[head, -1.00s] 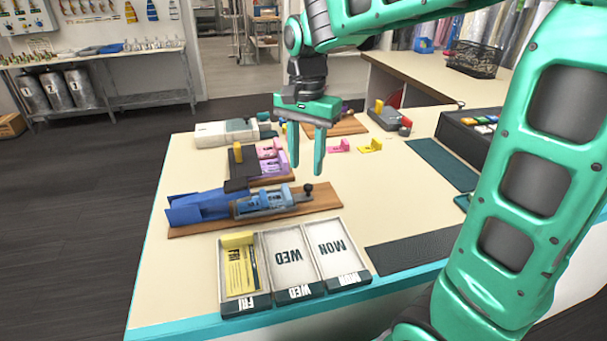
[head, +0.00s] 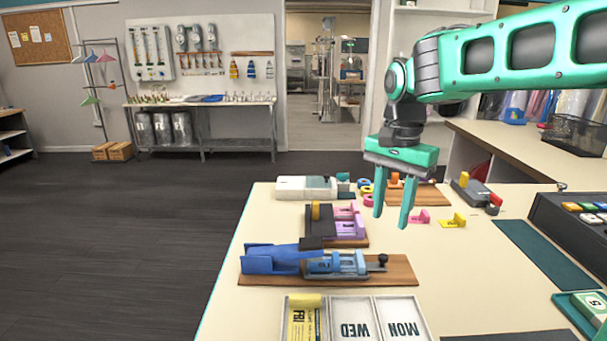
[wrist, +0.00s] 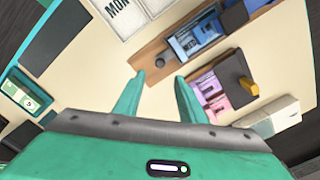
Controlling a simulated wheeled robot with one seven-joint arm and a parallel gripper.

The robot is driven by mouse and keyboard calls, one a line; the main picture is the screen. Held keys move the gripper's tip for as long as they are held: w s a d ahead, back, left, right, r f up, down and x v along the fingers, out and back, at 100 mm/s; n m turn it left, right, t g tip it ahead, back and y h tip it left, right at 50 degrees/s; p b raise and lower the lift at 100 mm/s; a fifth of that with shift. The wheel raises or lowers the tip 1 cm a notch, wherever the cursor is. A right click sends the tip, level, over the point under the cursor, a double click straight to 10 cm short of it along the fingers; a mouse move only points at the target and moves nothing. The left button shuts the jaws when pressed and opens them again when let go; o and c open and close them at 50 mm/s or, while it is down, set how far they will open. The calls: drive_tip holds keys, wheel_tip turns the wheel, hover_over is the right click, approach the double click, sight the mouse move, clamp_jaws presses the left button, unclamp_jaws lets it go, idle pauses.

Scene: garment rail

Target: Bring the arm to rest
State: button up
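My gripper (head: 391,212) hangs above the cream table (head: 470,290), fingers pointing down and apart, with nothing between them. In the wrist view the two green fingers (wrist: 157,100) are also spread and empty. My arm reaches in from the upper right of the head view. Below and left of the gripper, a wooden board (head: 400,270) bears a blue device (head: 335,262) with a black knob. A yellow card (head: 303,320) lies in FRI.
A board with pink and dark parts (head: 340,222) lies left of the gripper. Pink and yellow pieces (head: 452,221) lie to its right. A dark button box (head: 575,220) and dark mats (head: 535,257) are at the right. Open floor (head: 120,240) lies left of the table.

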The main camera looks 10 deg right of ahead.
drive_tip(key=s+d+f+n, duration=0.1)
drive_tip(key=s+d+f, duration=0.3)
drive_tip(key=s, duration=0.4)
drive_tip(key=s+d+f+n, duration=0.1)
drive_tip(key=s+d+f, duration=0.2)
drive_tip(key=s+d, duration=0.2)
drive_tip(key=s+d+f+n, duration=0.2)
drive_tip(key=s+d+f, duration=0.2)
drive_tip(key=s, duration=0.6)
drive_tip(key=shift+s+d+f, duration=0.15)
drive_tip(key=shift+s+d, duration=0.05)
drive_tip(key=shift+d, duration=0.25)
drive_tip(key=shift+s+d+f, duration=0.15)
drive_tip(key=shift+d, duration=0.25)
drive_tip(key=shift+w+f, duration=0.25)
drive_tip(key=shift+w, duration=0.45)
drive_tip(key=shift+s, duration=0.1)
